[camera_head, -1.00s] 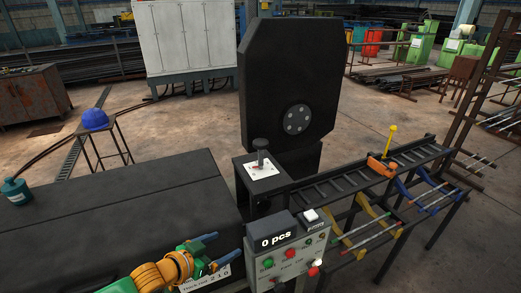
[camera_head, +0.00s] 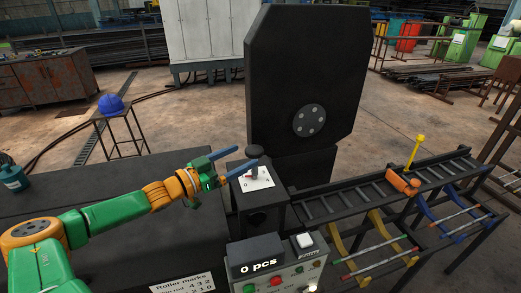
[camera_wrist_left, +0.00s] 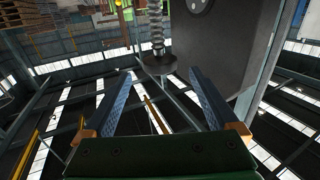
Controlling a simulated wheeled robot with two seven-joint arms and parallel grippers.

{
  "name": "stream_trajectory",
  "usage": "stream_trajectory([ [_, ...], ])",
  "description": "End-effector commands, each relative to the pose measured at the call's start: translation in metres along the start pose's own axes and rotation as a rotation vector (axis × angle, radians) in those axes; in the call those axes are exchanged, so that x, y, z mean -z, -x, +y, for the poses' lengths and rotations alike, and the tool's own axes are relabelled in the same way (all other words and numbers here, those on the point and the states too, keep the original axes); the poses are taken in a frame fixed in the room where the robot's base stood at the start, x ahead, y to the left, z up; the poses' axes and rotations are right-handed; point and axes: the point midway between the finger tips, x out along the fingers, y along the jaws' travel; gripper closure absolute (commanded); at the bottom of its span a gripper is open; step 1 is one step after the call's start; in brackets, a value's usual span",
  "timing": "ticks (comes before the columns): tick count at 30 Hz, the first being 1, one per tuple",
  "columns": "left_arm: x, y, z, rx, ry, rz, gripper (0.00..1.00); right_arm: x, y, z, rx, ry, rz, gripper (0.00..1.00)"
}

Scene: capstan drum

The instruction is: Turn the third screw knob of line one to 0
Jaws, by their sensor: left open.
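A dark knob (camera_head: 254,151) stands on a short stem above a white marked plate (camera_head: 256,179) on a black box. The marks on the plate are too small to read, and I cannot tell which numbered knob this is. My left gripper (camera_head: 247,158) is open, its blue fingers reaching in from the left close to the knob. In the left wrist view the open fingers (camera_wrist_left: 161,74) point toward a dark round disc (camera_wrist_left: 158,65) under a ridged stem, seen between the fingertips. Contact cannot be told. My right gripper is not in view.
A tall black panel (camera_head: 307,75) rises behind the box. A control box (camera_head: 275,268) with a "0 pcs" display and buttons stands in front. A "Roller marks" sign (camera_head: 184,285) with numbers is at the bottom. A roller rack (camera_head: 380,190) extends right; a dark bench top lies left.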

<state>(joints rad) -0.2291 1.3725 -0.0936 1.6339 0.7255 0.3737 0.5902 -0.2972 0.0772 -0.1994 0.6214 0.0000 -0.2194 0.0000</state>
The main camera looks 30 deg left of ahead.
Motion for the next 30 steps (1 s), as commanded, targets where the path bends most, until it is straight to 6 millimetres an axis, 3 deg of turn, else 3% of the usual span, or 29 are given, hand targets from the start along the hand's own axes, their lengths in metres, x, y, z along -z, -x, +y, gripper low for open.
stream_trajectory([
  [1,-0.003,-0.005,0.0,0.0,-0.002,0.008,0.07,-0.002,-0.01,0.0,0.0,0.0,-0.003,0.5],
  [4,-0.001,-0.014,-0.001,0.004,-0.005,0.007,0.07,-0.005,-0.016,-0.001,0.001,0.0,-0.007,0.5],
  [19,0.002,-0.053,-0.002,0.006,0.001,0.002,0.07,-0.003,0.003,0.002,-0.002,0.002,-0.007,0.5],
  [30,-0.001,-0.059,0.0,0.002,-0.002,-0.001,0.07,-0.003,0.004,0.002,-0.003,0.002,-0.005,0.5],
])
